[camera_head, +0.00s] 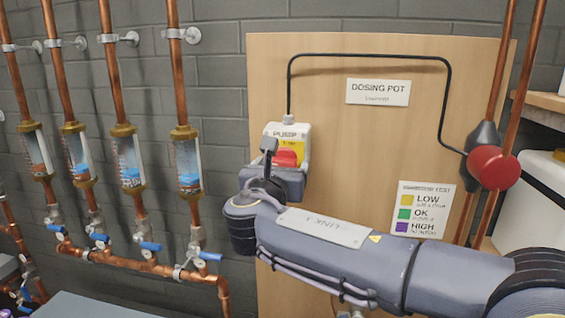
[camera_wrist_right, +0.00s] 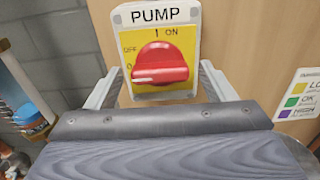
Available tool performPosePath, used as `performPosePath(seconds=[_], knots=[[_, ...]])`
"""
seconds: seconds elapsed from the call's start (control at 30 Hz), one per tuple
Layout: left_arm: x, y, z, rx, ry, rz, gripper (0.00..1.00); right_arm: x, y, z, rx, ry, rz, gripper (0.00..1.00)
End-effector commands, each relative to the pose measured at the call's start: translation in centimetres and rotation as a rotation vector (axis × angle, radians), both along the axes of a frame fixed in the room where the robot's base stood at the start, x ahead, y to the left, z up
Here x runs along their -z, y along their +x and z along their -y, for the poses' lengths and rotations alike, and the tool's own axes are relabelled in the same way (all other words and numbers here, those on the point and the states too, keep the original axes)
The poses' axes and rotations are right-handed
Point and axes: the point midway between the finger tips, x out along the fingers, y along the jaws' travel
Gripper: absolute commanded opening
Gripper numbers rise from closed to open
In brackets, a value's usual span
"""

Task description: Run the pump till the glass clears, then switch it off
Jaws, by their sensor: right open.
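The pump switch is a white box with a yellow plate (camera_head: 288,143), labelled PUMP, on the wooden board. Its red knob (camera_wrist_right: 160,64) shows in the right wrist view, with its white bar lying level, in line with the OFF 0 mark at left; 1 ON is at the top. My right gripper (camera_wrist_right: 160,88) is open, one finger on each side of the knob; I cannot tell whether they touch it. In the head view it partly covers the switch (camera_head: 270,160). My left gripper is out of view.
A DOSING POT sign (camera_head: 378,92) and a colour chart (camera_head: 424,208) are on the board (camera_head: 330,60). A black tube (camera_head: 375,56) runs from the pump box to a red round part (camera_head: 493,167) on the right pipes. Blue-handled valves (camera_head: 150,246) sit below the glasses.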

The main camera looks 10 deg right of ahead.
Motion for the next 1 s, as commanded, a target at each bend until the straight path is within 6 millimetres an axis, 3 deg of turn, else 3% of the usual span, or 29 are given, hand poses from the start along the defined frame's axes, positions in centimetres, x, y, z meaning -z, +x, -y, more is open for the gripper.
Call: performPosePath(seconds=[0.07,0.47,0.57,0.8,1.0], knots=[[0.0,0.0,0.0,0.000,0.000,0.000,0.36,0.0,0.0,0.0,0.000,0.000,0.000,0.76],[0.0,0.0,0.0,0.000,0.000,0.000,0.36,0.0,0.0,0.0,0.000,0.000,0.000,0.25],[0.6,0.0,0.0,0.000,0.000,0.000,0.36,0.3,0.0,0.0,0.000,0.024,0.010,0.25],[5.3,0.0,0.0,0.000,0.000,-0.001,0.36,0.9,0.0,0.0,0.000,0.349,0.148,0.25],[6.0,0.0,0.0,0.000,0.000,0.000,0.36,0.2,0.0,0.0,-0.001,0.488,0.204,0.25]])
